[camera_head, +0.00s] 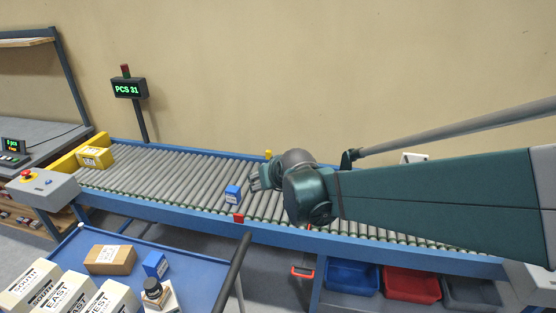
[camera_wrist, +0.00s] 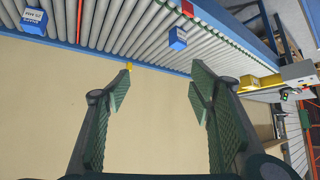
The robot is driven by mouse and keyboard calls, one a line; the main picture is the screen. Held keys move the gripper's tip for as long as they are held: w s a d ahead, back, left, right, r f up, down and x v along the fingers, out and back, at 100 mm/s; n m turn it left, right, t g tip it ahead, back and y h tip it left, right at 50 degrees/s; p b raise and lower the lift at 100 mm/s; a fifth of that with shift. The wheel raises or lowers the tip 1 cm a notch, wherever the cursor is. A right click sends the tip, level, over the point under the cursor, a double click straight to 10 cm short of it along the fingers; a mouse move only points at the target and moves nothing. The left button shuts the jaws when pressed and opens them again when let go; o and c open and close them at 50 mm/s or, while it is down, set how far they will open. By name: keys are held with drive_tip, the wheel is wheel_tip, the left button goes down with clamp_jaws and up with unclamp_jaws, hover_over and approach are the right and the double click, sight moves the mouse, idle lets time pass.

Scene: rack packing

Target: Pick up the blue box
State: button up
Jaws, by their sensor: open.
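A small blue box (camera_head: 232,193) with a white label sits on the conveyor rollers, toward the near rail. It also shows in the wrist view (camera_wrist: 178,37), beyond and above the gap between the fingers. My gripper (camera_head: 256,180) is just right of this box in the head view, apart from it. In the wrist view my gripper (camera_wrist: 160,85) is open with nothing between its fingers. A second blue box (camera_wrist: 34,20) with a white label shows at the upper left of the wrist view. Another blue box (camera_head: 155,265) stands on the blue cart.
The roller conveyor (camera_head: 165,173) has blue side rails. A brown carton (camera_head: 110,259) and several white boxes stand on the cart in front. Rollers left of the near blue box are clear.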

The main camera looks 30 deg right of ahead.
drive_tip(key=w+d+f+m+h, duration=0.1)
drive_tip(key=w+d+f, duration=0.2)
drive_tip(key=d, duration=0.5)
drive_tip(key=w+d+f+m+t+h, duration=0.1)
drive_tip(key=w+d+f, duration=0.25)
drive_tip(key=d, duration=0.35)
drive_tip(key=w+d+f+m+h, duration=0.15)
drive_tip(key=d+f, duration=0.25)
drive_tip(key=d, duration=0.4)
drive_tip(key=s+d+f+h, duration=0.1)
drive_tip(key=d+f, duration=0.4)
drive_tip(key=d, duration=0.2)
drive_tip(key=s+d+f+m+h+b, duration=0.1)
drive_tip(key=d+f, duration=0.3)
drive_tip(key=d, duration=0.3)
drive_tip(key=s+d+f+h, duration=0.1)
drive_tip(key=s+d+f, duration=0.1)
drive_tip(key=d+f, duration=0.3)
drive_tip(key=shift+s+d+f+m, duration=0.1)
drive_tip(key=shift+d+f+m, duration=0.1)
drive_tip(key=shift+d, duration=0.35)
drive_tip(key=shift+d+f+m, duration=0.1)
drive_tip(key=shift+d+m, duration=0.05)
drive_tip(key=shift+d, duration=0.4)
drive_tip(key=shift+b+x, duration=0.35)
drive_tip(key=shift+x, duration=0.95)
drive_tip(key=shift+r+b+x, duration=0.2)
drive_tip(key=shift+b+x, duration=0.5)
drive_tip(key=shift+x, duration=1.9)
